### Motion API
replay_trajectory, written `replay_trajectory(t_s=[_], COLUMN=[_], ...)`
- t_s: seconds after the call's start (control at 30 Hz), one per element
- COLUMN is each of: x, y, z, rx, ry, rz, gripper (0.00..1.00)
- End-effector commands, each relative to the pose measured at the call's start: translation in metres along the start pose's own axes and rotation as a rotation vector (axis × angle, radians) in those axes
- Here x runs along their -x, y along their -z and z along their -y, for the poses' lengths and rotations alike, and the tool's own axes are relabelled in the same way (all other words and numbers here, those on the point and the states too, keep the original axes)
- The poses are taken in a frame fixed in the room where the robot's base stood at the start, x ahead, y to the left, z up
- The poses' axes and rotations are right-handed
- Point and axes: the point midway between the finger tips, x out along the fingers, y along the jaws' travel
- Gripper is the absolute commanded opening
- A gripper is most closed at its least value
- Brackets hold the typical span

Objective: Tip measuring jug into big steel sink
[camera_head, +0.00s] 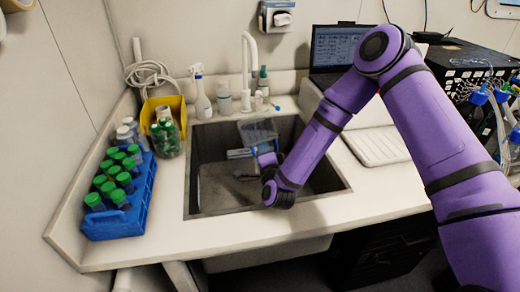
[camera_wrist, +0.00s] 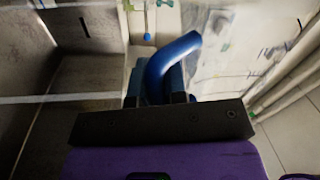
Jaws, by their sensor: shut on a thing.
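The measuring jug (camera_head: 258,130) is clear with a blue handle, and it is over the back middle of the big steel sink (camera_head: 215,192). In the wrist view its blue handle (camera_wrist: 178,52) lies between my fingers, and its clear wall with markings (camera_wrist: 235,50) fills the upper right. My gripper (camera_head: 250,155) is shut on the handle, inside the sink's outline. The jug looks tilted, but the exact angle is hard to tell. No liquid can be made out in it. The sink also shows at the left of the wrist view (camera_wrist: 75,75).
A white tap (camera_head: 250,60) stands behind the sink with bottles beside it. A spray bottle (camera_head: 201,95), a yellow bin (camera_head: 160,110) and a blue rack (camera_head: 140,200) of green-capped bottles stand left. A laptop (camera_head: 340,48) is at the back right. The front counter strip is clear.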

Motion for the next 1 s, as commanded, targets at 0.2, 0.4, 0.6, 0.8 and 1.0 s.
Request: replay_trajectory(t_s=[0.2, 0.4, 0.6, 0.8, 1.0], x=[0.0, 0.0, -0.0002, -0.0008, -0.0009], y=[-0.0002, -0.0002, -0.0012, -0.0034, -0.0039], z=[0.0004, 0.0003, 0.0021, 0.0077, 0.0087], rx=[-0.004, -0.004, -0.039, -0.15, -0.163], ry=[0.001, 0.0, 0.0, 0.0, 0.0], rz=[-0.001, 0.0, -0.005, -0.018, -0.019], gripper=[0.0, 0.0, 0.0, 0.0, 0.0])
